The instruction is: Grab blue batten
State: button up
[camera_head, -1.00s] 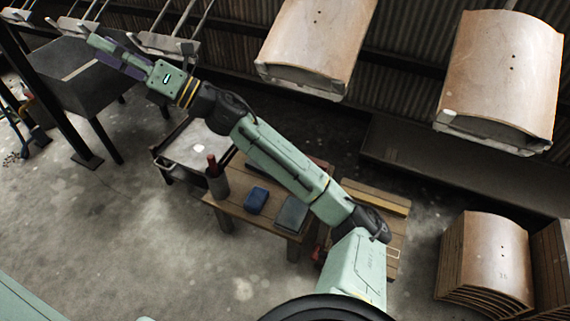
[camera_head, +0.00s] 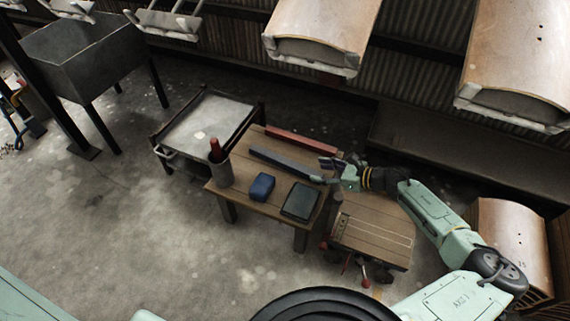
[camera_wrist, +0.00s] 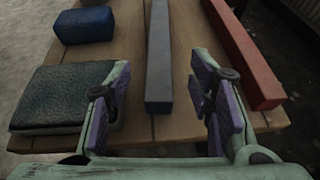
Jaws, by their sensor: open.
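The blue batten, a long grey-blue bar (camera_head: 286,165), lies on the wooden table (camera_head: 228,198) beside a red batten (camera_head: 300,140). In the wrist view the blue batten (camera_wrist: 158,50) runs lengthwise away from me, its near end between the open fingers. My gripper (camera_head: 328,172) is open and empty at the right end of the blue batten. In the wrist view its purple-padded fingers (camera_wrist: 162,90) stand on either side of the batten, with gaps to both sides. The red batten (camera_wrist: 245,55) lies to the right, outside the fingers.
A metal cart (camera_head: 208,122) is behind left. A low wooden cart (camera_head: 372,232) is at right. Curved panels (camera_head: 322,35) hang overhead.

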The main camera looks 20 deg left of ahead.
aim_at(299, 167)
jog(key=x, duration=0.7)
jog(key=shift+a+r, duration=0.2)
jog(key=shift+a, duration=0.1)
jog(key=shift+c, duration=0.3)
grip_shut()
